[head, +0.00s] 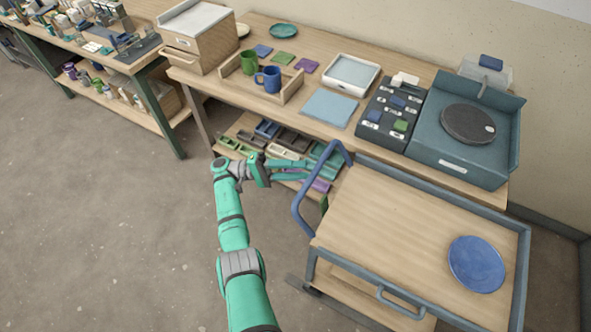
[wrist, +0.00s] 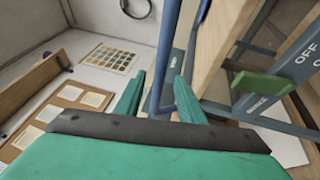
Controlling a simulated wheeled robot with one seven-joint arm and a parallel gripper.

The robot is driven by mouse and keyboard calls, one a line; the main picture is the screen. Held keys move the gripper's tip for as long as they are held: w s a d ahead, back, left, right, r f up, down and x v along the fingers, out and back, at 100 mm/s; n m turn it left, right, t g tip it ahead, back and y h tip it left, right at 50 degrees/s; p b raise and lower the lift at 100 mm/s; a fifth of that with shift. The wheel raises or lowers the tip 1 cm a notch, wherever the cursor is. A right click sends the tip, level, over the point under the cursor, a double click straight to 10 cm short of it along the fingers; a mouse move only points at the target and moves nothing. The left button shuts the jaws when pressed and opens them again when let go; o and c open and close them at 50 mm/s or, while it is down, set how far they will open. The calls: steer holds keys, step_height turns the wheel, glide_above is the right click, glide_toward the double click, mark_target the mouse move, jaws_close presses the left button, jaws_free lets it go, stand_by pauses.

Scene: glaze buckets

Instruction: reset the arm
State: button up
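My arm (head: 232,235) reaches forward from the bottom of the head view, bent at the wrist, over the floor left of the cart. My gripper (head: 310,170) points right, in front of the workbench's lower shelf and close to the cart's blue handle (head: 300,207). Its two green fingers are apart. They also show spread in the wrist view (wrist: 160,82), with a blue bar (wrist: 168,50) seen through the gap. I see nothing held. I cannot tell whether the bar lies between the fingers or beyond them.
The cart (head: 400,232) stands at right with a blue plate (head: 477,264) on top. The workbench (head: 330,45) behind bears a green mug (head: 249,62), a blue mug (head: 270,79) and a pottery wheel (head: 467,123). The lower shelf holds several items. Floor at left (head: 90,220) is clear.

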steer(key=shift+v, duration=0.8)
steer(key=shift+s+d, duration=0.1)
steer(key=shift+s, duration=0.05)
